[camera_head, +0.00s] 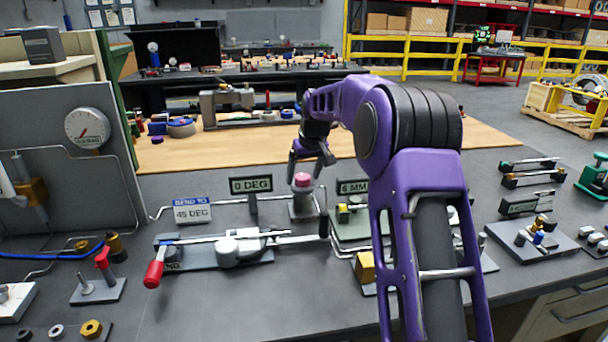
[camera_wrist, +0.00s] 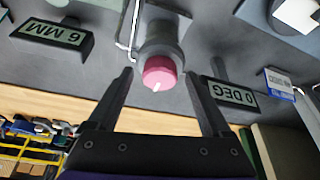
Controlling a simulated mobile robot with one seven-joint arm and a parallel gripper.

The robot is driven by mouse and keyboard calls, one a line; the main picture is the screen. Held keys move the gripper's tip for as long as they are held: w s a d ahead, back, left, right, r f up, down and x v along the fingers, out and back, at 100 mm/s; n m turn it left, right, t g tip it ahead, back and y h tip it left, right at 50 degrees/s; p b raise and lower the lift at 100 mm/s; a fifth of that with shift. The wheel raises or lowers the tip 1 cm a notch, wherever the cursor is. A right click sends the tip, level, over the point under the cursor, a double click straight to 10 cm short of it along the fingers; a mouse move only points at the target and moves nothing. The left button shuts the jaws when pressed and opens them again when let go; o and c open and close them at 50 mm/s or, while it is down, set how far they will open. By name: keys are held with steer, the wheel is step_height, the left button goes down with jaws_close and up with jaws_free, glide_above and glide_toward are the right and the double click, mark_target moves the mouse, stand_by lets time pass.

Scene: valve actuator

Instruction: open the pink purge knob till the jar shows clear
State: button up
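The pink knob (camera_head: 302,180) sits on top of a grey cylindrical body on the workbench, between the "0 DEG" and "6 MM" signs. In the wrist view the pink knob (camera_wrist: 160,72) shows a white mark on its face. My gripper (camera_head: 312,153) is above the knob in the head view. In the wrist view my gripper (camera_wrist: 162,82) is open, with one finger on each side of the knob and visible gaps to both. I cannot make out a jar in either view.
The "0 DEG" sign (camera_head: 251,185) stands just left of the knob and the "6 MM" sign (camera_head: 353,187) just right. A bending tool with a red handle (camera_head: 154,273) lies in front. A dial gauge (camera_head: 88,127) is on the left panel.

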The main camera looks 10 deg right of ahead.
jaws_close()
steer(key=shift+a+m, duration=0.1)
steer(key=shift+m, duration=0.3)
steer(key=m, duration=0.1)
steer(key=m+h+p, duration=0.1)
steer(key=m+p, duration=0.1)
steer(key=shift+a+r+m+h, duration=0.1)
steer(key=shift+a+m+h, duration=0.15)
steer(key=shift+m+h, duration=0.15)
steer(key=m+h+p, duration=0.1)
steer(key=m+p, duration=0.2)
steer(key=m, duration=0.1)
steer(key=shift+w+a+h, duration=0.1)
steer(key=shift+h, duration=0.3)
steer(key=m+p, duration=0.1)
steer(key=m, duration=0.1)
steer(key=m+g+h+p, duration=0.1)
steer(key=m, duration=0.2)
steer(key=shift+w+a+g, duration=0.15)
steer(key=shift+g, duration=0.15)
steer(key=shift+w+m+g+h, duration=0.1)
steer(key=shift+m+g+h, duration=0.45)
steer(key=shift+m, duration=1.35)
steer(key=shift+y, duration=0.25)
